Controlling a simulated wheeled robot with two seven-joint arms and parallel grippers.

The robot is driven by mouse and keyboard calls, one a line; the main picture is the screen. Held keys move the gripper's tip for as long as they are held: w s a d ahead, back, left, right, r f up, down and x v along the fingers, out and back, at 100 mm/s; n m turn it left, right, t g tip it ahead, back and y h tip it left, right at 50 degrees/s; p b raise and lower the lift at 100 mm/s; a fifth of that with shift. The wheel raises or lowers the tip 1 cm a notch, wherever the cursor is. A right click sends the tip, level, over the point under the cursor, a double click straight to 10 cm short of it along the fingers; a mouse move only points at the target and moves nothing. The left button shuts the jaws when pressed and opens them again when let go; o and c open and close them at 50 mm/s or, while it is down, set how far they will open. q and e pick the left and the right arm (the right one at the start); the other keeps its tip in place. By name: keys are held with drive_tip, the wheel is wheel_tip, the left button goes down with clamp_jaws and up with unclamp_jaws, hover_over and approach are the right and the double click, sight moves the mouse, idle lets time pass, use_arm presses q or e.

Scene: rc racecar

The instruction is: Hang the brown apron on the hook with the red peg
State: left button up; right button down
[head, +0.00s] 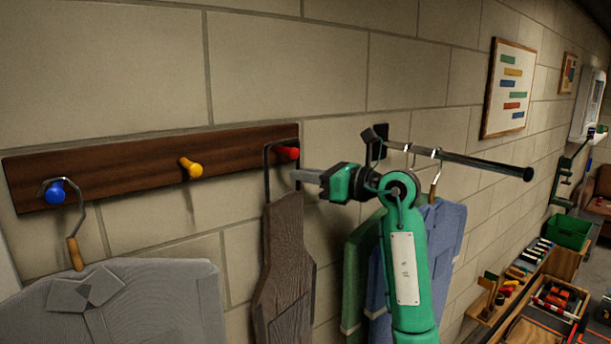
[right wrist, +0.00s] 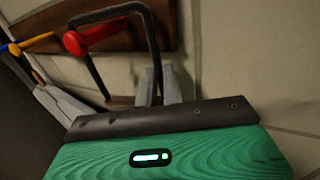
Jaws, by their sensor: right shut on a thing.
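The brown apron (head: 285,262) hangs upright below the right end of the wooden hook board, with a stiff dark neck loop (head: 266,180) at its top. The red peg (head: 288,153) shows inside the loop's outline. In the right wrist view, the loop (right wrist: 118,11) passes over the red peg (right wrist: 75,43), whose stem appears to run through it; contact is unclear. My right gripper (head: 300,177) is shut on the right side of the loop, just below the peg; its fingers (right wrist: 160,87) also show in the right wrist view. My left gripper is not in view.
A dark rail (head: 460,159) with hanging garments (head: 440,235) juts out at right. A cluttered bench (head: 550,275) stands at far right.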

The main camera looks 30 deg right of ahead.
drive_tip(key=c, duration=1.5)
unclamp_jaws()
drive_tip(key=shift+o, duration=0.2)
drive_tip(key=b+v, duration=0.6)
drive_tip(key=v, duration=0.8)
